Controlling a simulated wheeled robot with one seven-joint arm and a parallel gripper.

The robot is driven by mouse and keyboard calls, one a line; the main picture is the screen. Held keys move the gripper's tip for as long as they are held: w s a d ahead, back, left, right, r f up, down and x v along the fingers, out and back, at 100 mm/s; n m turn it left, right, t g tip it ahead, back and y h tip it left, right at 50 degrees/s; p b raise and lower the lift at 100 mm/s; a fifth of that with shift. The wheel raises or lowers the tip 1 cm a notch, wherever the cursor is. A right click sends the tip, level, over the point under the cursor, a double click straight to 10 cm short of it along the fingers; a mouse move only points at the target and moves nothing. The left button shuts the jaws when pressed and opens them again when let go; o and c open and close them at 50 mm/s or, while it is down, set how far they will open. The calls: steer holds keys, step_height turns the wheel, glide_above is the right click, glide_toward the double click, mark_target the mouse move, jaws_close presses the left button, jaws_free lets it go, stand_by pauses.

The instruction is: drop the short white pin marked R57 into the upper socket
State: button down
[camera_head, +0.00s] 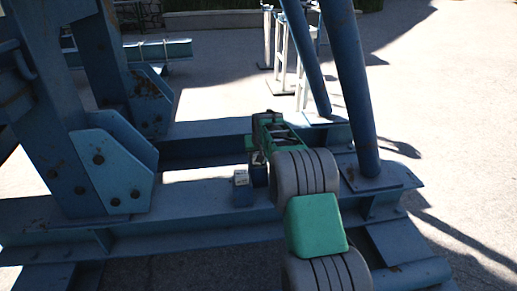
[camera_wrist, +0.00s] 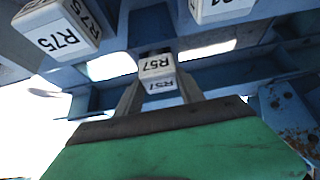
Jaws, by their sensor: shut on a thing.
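My gripper (camera_wrist: 159,88) is shut on the short white pin marked R57 (camera_wrist: 157,66), which sits between the two fingers in the wrist view. Its label reads upside down on two faces. In the head view my gripper (camera_head: 257,160) points down over the blue steel frame, and the pin is mostly hidden there. A white block marked R75 (camera_wrist: 62,28) is at the upper left of the wrist view. Another white block (camera_wrist: 222,8), its label cut off except for a 1, is at the top edge. I cannot make out the upper socket for certain in either view.
A small white-topped blue block (camera_head: 241,188) stands on the frame beam (camera_head: 180,222) just left of my gripper. Thick blue slanted posts (camera_head: 350,90) rise close on the right. Blue uprights with bolted plates (camera_head: 115,165) stand on the left. Open paving lies beyond.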

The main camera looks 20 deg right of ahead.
steer(key=shift+f, duration=0.15)
steer(key=shift+f, duration=0.15)
steer(key=c, duration=0.7)
jaws_free()
steer(key=shift+f, duration=0.15)
steer(key=shift+b, duration=0.4)
